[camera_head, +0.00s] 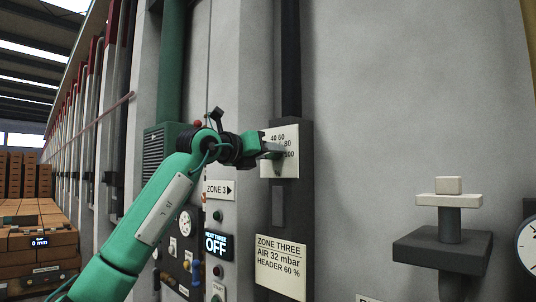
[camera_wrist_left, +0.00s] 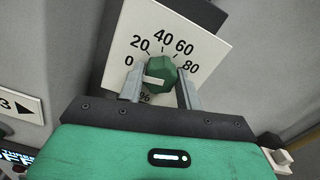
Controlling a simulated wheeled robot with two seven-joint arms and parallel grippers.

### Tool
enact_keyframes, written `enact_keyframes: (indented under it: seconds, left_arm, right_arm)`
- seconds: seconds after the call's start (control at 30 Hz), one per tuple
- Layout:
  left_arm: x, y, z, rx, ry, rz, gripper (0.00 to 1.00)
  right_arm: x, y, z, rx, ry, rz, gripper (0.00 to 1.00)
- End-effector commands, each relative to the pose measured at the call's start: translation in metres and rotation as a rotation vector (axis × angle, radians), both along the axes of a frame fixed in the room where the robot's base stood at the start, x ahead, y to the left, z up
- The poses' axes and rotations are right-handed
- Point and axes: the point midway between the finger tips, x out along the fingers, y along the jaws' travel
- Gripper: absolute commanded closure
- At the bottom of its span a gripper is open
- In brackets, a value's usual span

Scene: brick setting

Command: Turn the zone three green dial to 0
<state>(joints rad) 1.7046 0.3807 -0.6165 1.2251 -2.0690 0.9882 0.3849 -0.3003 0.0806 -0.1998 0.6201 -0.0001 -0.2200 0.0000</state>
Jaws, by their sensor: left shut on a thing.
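The green dial (camera_wrist_left: 162,72) sits on a white scale plate (camera_wrist_left: 192,30) marked 0 to 80 in the left wrist view. Its pale pointer bar points left, to the side of the 0 mark and slightly below it. My left gripper (camera_wrist_left: 161,88) is shut on the dial, one finger on each side. The 100 mark is hidden in this view. In the head view my left gripper (camera_head: 270,150) reaches the scale plate (camera_head: 287,170) from the left and mostly covers the dial. My right gripper is not in view.
A sign (camera_head: 281,266) below reads ZONE THREE, AIR 32 mbar, HEADER 60 %. A display (camera_head: 216,243) reads OFF, near several buttons and gauges. A dark bracket with pale blocks (camera_head: 448,200) juts out at right. Brick stacks (camera_head: 35,225) stand at left.

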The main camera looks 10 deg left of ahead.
Motion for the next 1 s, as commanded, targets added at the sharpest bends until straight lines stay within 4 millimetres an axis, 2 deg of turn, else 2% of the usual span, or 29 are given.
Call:
enact_keyframes:
  seconds: [0.23,0.27,0.37,0.73,0.87,1.0]
  left_arm:
    - [0.000,0.000,0.001,-0.002,0.000,-0.001,0.88]
    - [0.000,0.000,0.001,-0.002,0.000,-0.001,0.61]
    - [0.000,0.000,0.001,-0.002,0.000,-0.001,0.43]
    - [-0.005,0.004,-0.001,-0.001,-0.002,0.001,0.43]
    - [-0.020,0.015,-0.003,0.000,-0.004,0.001,0.43]
    - [-0.047,0.032,-0.004,0.000,-0.006,0.001,0.43]
  right_arm:
    - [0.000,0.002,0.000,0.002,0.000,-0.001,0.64]
    - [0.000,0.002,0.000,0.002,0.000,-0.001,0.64]
    - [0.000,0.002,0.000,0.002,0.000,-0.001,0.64]
    - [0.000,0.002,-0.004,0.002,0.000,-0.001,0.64]
    - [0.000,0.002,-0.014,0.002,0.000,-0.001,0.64]
    - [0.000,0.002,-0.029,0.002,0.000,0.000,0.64]
